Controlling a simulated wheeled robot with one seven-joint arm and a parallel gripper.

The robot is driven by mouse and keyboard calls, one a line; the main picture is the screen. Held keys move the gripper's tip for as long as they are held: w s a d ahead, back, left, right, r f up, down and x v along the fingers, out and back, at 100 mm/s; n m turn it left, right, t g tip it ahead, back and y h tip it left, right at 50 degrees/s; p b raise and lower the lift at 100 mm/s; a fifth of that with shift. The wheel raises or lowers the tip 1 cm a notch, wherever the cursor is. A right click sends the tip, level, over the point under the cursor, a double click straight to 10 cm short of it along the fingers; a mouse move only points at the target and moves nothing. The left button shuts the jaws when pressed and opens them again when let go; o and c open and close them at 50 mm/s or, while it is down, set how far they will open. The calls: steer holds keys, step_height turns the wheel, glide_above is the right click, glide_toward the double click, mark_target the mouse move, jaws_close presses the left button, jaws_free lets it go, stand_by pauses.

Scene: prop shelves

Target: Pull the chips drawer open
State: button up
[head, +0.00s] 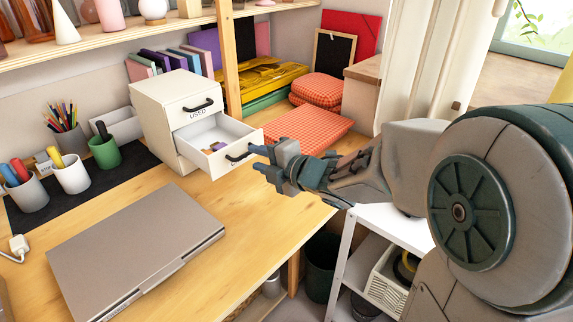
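A small white two-drawer cabinet (165,118) stands on the wooden desk. Its upper drawer, labelled USED (197,113), is closed. The lower drawer (219,163) is pulled out, with a few small coloured pieces (216,147) inside. Its front carries a black handle (238,156) and a label of which only the first letter, C, reads clearly. My gripper (255,157) is at the right of this drawer front, close to the handle. Its two fingers are apart with a gap between them. I cannot tell whether a fingertip touches the handle or the drawer.
A closed laptop (135,255) lies on the desk in front. Pen cups (72,174) stand on a dark mat at left. Red checked cushions (305,133) lie behind my gripper. A white shelf rack (385,230) stands below my arm. Bare desk lies right of the laptop.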

steer(key=p+v, duration=0.1)
steer(key=v, duration=1)
steer(key=shift+p, duration=0.3)
steer(key=d+r+m+h+p, duration=0.6)
steer(key=d+m+h+p, duration=0.45)
steer(key=m, duration=0.65)
steer(key=s+a+m+g+p, duration=0.1)
steer(key=s+m+g+p, duration=0.1)
steer(key=s+m+g, duration=0.2)
steer(key=s+a+r+m+g+p, duration=0.1)
steer(key=s+m+g, duration=0.3)
steer(key=s, duration=0.5)
steer(key=shift+s+a+r+m+p, duration=0.15)
steer(key=shift+s+a+m+p, duration=0.2)
steer(key=shift+m+p, duration=0.55)
